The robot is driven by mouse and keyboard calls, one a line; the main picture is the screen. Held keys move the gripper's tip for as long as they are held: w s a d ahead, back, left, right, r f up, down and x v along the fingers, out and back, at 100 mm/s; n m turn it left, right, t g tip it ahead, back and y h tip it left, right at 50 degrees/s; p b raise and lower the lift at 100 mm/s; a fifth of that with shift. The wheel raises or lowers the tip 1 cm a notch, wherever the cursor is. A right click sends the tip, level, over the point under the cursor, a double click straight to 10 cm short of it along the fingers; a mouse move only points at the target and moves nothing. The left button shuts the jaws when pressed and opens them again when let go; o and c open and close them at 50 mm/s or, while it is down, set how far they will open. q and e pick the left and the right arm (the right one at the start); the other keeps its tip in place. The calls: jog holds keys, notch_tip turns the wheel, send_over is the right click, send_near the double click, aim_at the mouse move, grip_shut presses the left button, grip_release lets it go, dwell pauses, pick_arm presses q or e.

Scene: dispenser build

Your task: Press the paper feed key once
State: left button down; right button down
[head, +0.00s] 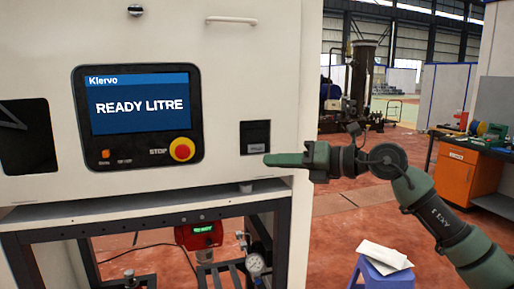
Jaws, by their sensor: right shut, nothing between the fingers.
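The cream machine front (225,80) carries a small dark printer-like unit (255,135) on its right side, with a small light mark near its lower edge. I cannot make out for certain which part is the paper feed key. My right gripper (268,160) comes in from the right, shut and empty. Its tips are just below and right of the dark unit in the picture; I cannot tell whether they touch the machine. My left gripper is not in view.
The screen (140,105) reads "READY LITRE". Below it are an orange button (105,154) and a red stop knob (182,149) on yellow. A purple stool (380,279) with white papers (385,254) stands lower right. An orange cabinet (465,178) is farther right.

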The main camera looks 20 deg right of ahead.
aim_at(250, 150)
jog(key=shift+w+a+p, duration=0.15)
jog(key=shift+w+p, duration=1.3)
jog(key=shift+w, duration=2.25)
jog(key=shift+w, duration=0.1)
jog(key=shift+w+p, duration=0.15)
jog(key=shift+p, duration=0.15)
jog(key=shift+w, duration=0.15)
jog(key=shift+w+p, duration=0.3)
jog(key=shift+w, duration=0.1)
jog(key=shift+s, duration=0.85)
